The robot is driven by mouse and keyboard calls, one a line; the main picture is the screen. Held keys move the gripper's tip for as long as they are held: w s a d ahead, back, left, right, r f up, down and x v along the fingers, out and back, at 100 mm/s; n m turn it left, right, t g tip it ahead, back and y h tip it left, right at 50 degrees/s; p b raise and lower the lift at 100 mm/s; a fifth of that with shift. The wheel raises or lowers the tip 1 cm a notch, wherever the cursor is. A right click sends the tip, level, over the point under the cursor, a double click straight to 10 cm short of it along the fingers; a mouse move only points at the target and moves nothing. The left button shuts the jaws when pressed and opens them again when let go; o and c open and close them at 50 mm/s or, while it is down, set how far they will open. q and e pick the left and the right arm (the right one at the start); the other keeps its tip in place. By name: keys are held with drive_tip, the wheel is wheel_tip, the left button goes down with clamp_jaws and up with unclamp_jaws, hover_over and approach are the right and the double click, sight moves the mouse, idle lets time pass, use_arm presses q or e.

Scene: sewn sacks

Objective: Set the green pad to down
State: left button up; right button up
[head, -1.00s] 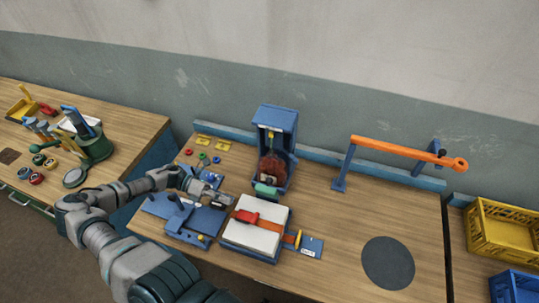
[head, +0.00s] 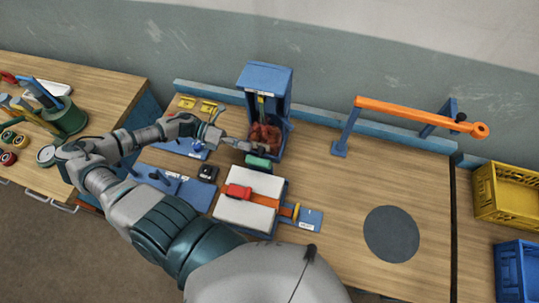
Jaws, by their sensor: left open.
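The green pad (head: 257,162) is a small rounded block at the front foot of the tall blue machine (head: 266,80). A reddish-brown bundle (head: 265,137) sits inside the machine, just behind the pad. My left gripper (head: 250,149) reaches in from the left, and its tip is just behind and above the pad's left part. It is open; the fingers are small and partly lost against the dark machine base. I cannot tell whether it touches the pad. My right gripper is out of view.
A white block (head: 245,210) with a red piece (head: 238,192) on an orange strap lies in front of the pad. An orange bar (head: 415,113) on blue posts stands to the right. Bare table and a dark grey disc (head: 391,234) are at the right.

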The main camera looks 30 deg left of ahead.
sight(260, 152)
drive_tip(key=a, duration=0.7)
use_arm(q)
drive_tip(key=x, duration=0.6)
drive_tip(key=shift+w+f, duration=0.25)
drive_tip(key=shift+f, duration=0.05)
drive_tip(key=shift+d+r, duration=0.15)
drive_tip(key=shift+d, duration=0.95)
drive_tip(key=shift+c, duration=0.2)
drive_tip(key=shift+a, duration=0.4)
drive_tip(key=c, duration=0.4)
drive_tip(key=a, duration=0.2)
drive_tip(key=shift+w+a+f, duration=0.1)
drive_tip(key=shift+a+f, duration=0.15)
drive_tip(key=shift+f, duration=0.1)
clamp_jaws()
drive_tip(key=shift+d, duration=0.2)
drive_tip(key=shift+s+d, duration=0.1)
drive_tip(key=shift+s, duration=0.25)
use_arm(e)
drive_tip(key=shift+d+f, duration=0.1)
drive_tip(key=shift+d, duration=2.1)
